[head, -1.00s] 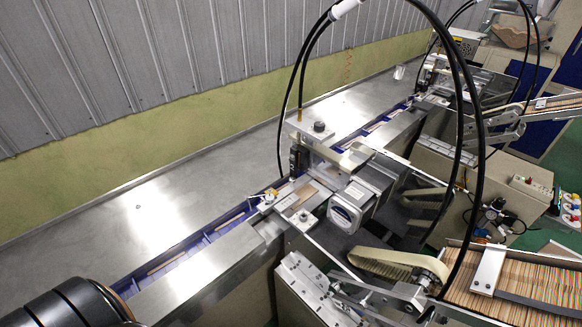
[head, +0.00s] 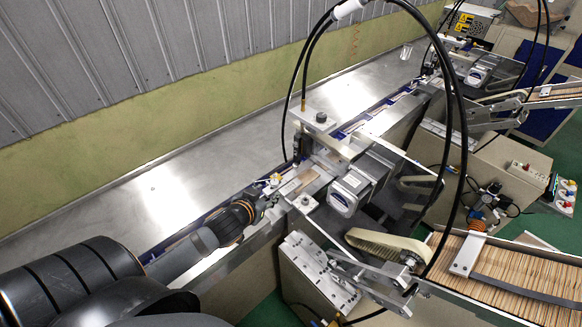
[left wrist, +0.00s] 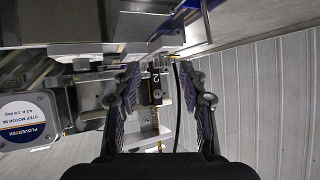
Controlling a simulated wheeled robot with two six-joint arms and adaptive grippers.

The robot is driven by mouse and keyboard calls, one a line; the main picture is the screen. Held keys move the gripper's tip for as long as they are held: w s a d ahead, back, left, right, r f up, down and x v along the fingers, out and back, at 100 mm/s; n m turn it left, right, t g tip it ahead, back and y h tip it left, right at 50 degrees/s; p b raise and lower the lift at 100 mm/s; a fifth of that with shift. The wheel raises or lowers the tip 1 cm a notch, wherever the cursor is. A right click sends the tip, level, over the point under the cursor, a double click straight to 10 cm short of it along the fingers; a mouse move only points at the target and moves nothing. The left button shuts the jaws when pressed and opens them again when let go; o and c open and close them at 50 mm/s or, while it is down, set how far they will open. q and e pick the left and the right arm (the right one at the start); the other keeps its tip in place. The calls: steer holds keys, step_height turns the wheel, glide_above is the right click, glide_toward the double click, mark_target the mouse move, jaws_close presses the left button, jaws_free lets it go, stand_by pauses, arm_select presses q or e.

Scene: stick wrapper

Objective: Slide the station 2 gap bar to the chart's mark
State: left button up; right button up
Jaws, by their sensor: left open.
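My left gripper (head: 270,197) reaches in from the lower left to the near wrapping station (head: 305,183). In the left wrist view the gripper (left wrist: 158,78) is open, with one finger on each side of a narrow upright dark part (left wrist: 157,92) marked "2". This part appears to belong to the station 2 gap bar; it stands between the fingers, and I cannot tell whether they touch it. A brass-coloured strip shows beside it. I cannot make out the chart or its mark. My right gripper is not in view.
A step motor (head: 350,190) stands right of the gripper; its label (left wrist: 24,118) shows in the wrist view. Black cables (head: 462,120) arch over the station. A tray of wooden sticks (head: 520,268) lies at the lower right.

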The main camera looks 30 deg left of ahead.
mark_target(294, 166)
arm_select(q)
steer(key=w+r, duration=0.1)
steer(key=w+d+r+t+h+b, duration=0.1)
steer(key=w, duration=0.1)
steer(key=w+r+t, duration=0.1)
steer(key=w, duration=0.1)
steer(key=shift+w+d+m+h+b, duration=0.15)
steer(key=shift+d+m+h+b, duration=0.15)
steer(key=shift+d+h+b, duration=0.1)
steer(key=x, duration=0.6)
steer(key=shift+w+p, duration=0.2)
steer(key=shift+p, duration=0.15)
steer(key=shift+w+f, duration=0.2)
steer(key=shift+w, duration=0.3)
steer(key=shift+f, duration=0.1)
jaws_close()
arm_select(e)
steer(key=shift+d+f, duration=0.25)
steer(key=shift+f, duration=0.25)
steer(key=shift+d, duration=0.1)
